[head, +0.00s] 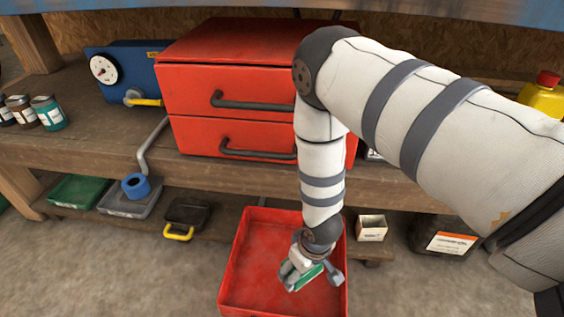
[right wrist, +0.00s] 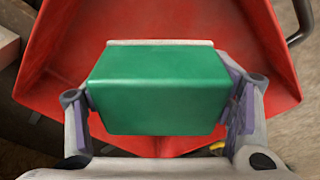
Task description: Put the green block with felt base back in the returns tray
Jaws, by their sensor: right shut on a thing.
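The green block (right wrist: 158,92) is between the fingers of my right gripper (right wrist: 160,105), which is shut on it. A pale strip, perhaps the felt, shows along its far edge. In the head view my right gripper (head: 308,275) is over the red tray (head: 238,280), and part of the green block (head: 304,278) shows between the fingers. The red tray fills the background of the right wrist view (right wrist: 90,35). I cannot tell whether the block touches the tray floor. My left gripper is not in view.
A red drawer cabinet (head: 225,80) with dark handles and a blue machine (head: 125,70) stand on the wooden bench (head: 80,130). Jars (head: 47,113) are at the left. A shelf below holds a green bin (head: 78,190), a black case (head: 186,215) and a small box (head: 371,228).

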